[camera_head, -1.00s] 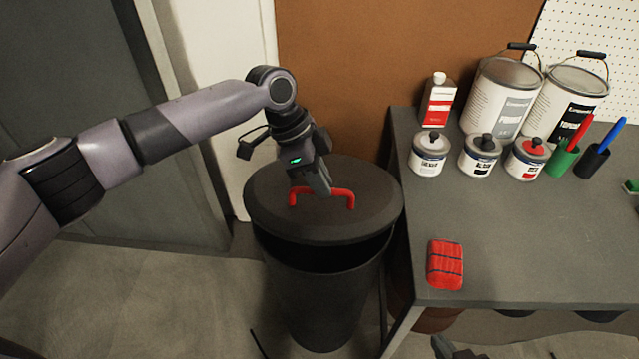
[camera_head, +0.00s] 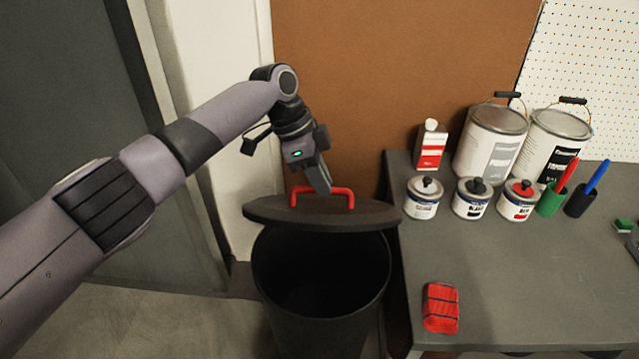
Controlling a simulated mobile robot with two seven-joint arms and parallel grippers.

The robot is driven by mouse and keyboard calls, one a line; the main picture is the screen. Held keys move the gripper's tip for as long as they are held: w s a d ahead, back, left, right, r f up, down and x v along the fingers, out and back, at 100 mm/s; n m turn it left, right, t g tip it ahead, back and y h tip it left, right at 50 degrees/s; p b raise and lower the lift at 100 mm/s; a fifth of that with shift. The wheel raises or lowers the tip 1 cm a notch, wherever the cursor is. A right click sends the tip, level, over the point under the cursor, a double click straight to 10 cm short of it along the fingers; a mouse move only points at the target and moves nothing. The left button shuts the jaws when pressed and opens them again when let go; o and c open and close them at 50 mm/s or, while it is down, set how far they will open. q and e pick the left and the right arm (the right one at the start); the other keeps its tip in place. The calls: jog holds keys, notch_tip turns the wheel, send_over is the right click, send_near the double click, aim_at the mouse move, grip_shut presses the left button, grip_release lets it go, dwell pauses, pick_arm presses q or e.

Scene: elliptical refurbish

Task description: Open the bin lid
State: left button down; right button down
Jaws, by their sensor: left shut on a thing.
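The dark round bin (camera_head: 322,325) stands on the floor left of the workbench, and its black inside shows. Its dark lid (camera_head: 325,215) is raised above the far part of the rim and seen nearly edge-on. A red handle (camera_head: 342,191) sits on top of the lid. My left gripper (camera_head: 322,188) is shut on the red handle, coming from above and behind it. The fingertips partly cover the handle's middle. My right gripper does not show.
The grey workbench (camera_head: 540,290) is close on the bin's right and bears a red wrapped block (camera_head: 440,307), small cans, pen cups (camera_head: 550,201) and two large paint pails (camera_head: 490,145). A brown board stands behind the bin. Grey floor is clear at the lower left.

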pick_arm(q)
jog(key=shift+w+a+f, duration=0.15)
jog(key=shift+w+f, duration=0.05)
jog(key=shift+f, duration=0.15)
jog(key=c, duration=1.1)
grip_release()
jog(key=shift+w+f, duration=0.2)
jog(key=shift+w, duration=0.1)
jog(key=shift+s+r, duration=0.1)
jog(key=shift+r, duration=0.1)
jog(key=shift+r, duration=0.15)
jog(key=shift+v, duration=3.4)
